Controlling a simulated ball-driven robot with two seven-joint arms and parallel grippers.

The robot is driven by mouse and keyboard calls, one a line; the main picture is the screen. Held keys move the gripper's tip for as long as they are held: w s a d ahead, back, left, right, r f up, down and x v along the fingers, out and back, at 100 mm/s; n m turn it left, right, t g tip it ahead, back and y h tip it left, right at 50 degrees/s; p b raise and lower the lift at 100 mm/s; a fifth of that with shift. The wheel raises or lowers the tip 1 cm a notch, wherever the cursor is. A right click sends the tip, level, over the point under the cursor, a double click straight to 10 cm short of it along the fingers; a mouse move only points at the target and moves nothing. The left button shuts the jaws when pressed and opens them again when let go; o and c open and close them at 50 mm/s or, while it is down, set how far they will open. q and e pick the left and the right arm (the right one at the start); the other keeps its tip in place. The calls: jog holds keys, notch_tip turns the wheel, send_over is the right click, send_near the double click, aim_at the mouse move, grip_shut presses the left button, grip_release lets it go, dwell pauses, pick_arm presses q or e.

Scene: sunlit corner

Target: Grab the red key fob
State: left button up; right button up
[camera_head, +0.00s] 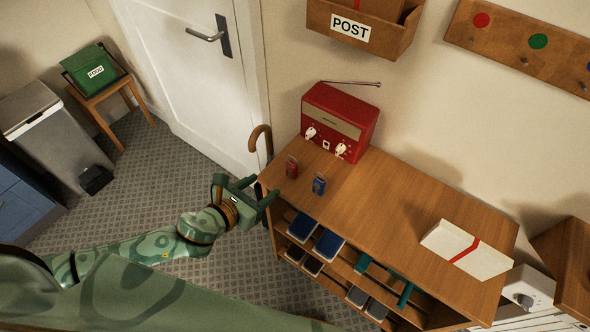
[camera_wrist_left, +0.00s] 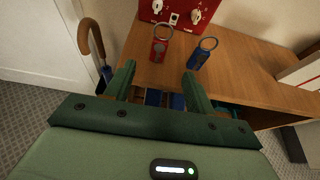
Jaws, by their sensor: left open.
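The red key fob (camera_head: 292,168) lies on the wooden cabinet top (camera_head: 400,215), near its left end and in front of the red radio. It also shows in the left wrist view (camera_wrist_left: 159,46), with a metal ring at its far end. A blue key fob (camera_head: 319,184) lies just to its right, also in the left wrist view (camera_wrist_left: 199,56). My left gripper (camera_head: 268,195) is open and empty at the cabinet's left front edge, short of the red fob. In the left wrist view its fingers (camera_wrist_left: 158,78) point toward the two fobs. My right gripper is not in view.
A red radio (camera_head: 339,121) stands behind the fobs, against the wall. A white box with a red band (camera_head: 466,250) lies further right on the top. A cane handle (camera_head: 260,138) rises beside the cabinet's left end. Shelves below hold shoes (camera_head: 328,243).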

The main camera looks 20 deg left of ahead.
aim_at(290, 169)
pick_arm(q)
jog(key=b+x, duration=0.2)
jog(key=x, duration=0.8)
jog(key=shift+w+d+f, duration=0.2)
jog(key=shift+w+d, duration=0.05)
jog(key=shift+w, duration=0.05)
jog(key=b+x, duration=0.2)
jog(key=x, duration=0.3)
jog(key=shift+a+f, duration=0.1)
jog(key=shift+f, duration=0.15)
jog(key=shift+s+r, duration=0.1)
jog(key=c, duration=1.1)
